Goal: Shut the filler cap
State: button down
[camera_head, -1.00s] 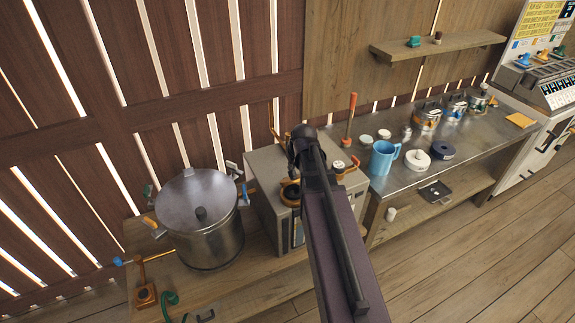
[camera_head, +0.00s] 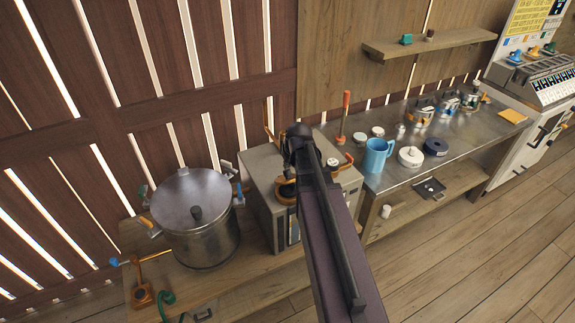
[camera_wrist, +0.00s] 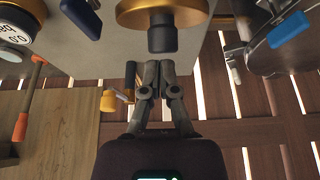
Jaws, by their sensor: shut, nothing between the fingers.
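A round brass cap with a dark knob (camera_wrist: 162,22) sits at the top of the wrist view, on the grey box-shaped machine (camera_wrist: 110,52). It looks like the filler cap; I cannot tell whether it is fully seated. In the head view the brass cap (camera_head: 286,192) shows partly beside my arm on top of the machine (camera_head: 264,168). My gripper (camera_wrist: 158,66) is shut and empty, its fingertips just beyond the knob in the wrist picture, seemingly apart from it. In the head view my arm hides the fingers and part of the machine's top.
A large lidded steel pot (camera_head: 205,235) stands left of the machine. A white gauge (camera_wrist: 12,28) and orange-handled lever (camera_wrist: 28,105) are at the wrist view's left. A blue mug (camera_head: 376,156) stands on the metal counter to the right. A slatted wall is behind.

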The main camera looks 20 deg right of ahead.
jog(key=p+v, duration=1)
jog(key=v, duration=0.1)
jog(key=shift+s, duration=0.45)
dwell(0.6)
jog(key=s+a+f+g+b, duration=0.2)
jog(key=s+a+f+b, duration=0.1)
jog(key=a, duration=0.5)
jog(key=s+a+f+g+b, duration=0.2)
jog(key=s+a+f+b, duration=0.1)
jog(key=a, duration=0.6)
jog(key=shift+s+f, duration=0.9)
jog(key=shift+s, duration=0.2)
